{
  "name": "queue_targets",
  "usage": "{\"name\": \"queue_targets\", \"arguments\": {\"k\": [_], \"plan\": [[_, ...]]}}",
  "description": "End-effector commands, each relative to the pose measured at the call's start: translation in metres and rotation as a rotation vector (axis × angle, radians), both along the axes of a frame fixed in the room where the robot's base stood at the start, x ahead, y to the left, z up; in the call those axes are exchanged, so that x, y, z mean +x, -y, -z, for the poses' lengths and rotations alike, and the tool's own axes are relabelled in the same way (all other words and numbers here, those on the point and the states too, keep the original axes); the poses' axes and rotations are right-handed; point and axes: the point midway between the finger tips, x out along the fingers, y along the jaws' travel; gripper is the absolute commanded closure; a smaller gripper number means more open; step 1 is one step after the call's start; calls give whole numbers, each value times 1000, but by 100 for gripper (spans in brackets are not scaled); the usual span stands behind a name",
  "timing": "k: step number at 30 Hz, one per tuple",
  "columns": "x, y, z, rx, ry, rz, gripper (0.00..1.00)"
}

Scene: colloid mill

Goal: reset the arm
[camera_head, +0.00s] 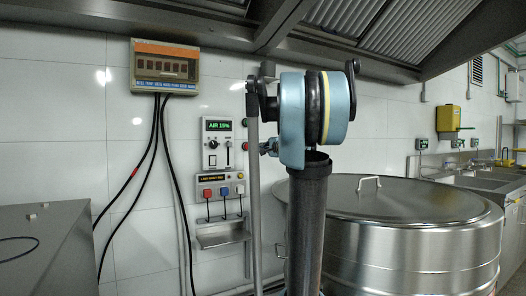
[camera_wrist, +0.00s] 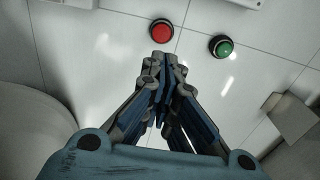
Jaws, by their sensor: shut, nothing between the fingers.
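In the wrist view my gripper (camera_wrist: 166,62) is shut and empty, with its fingertips together. It points toward a white tiled wall (camera_wrist: 110,45). A red round button (camera_wrist: 162,30) shows just beyond the fingertips, and a green round button (camera_wrist: 221,46) is to the right of it. Both appear apart from the fingers. In the head view blue and black parts of my arm stand folded in the middle of the picture.
A control panel (camera_head: 219,146) with a lit display is on the wall left of my arm. A display box (camera_head: 164,68) with hanging cables is farther left. A large lidded steel vessel (camera_head: 415,250) stands at the right. A hood (camera_head: 200,20) hangs above.

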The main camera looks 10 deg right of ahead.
Motion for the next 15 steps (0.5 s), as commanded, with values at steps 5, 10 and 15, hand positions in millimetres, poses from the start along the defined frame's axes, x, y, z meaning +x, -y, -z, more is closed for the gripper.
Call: {"name": "queue_targets", "arguments": {"k": [5, 10, 15], "plan": [[0, 0, 0, 0, 0, 0, 100], [0, 0, 0, 0, 0, 0, 100], [-3, -3, 2, -10, -2, -7, 100]]}}
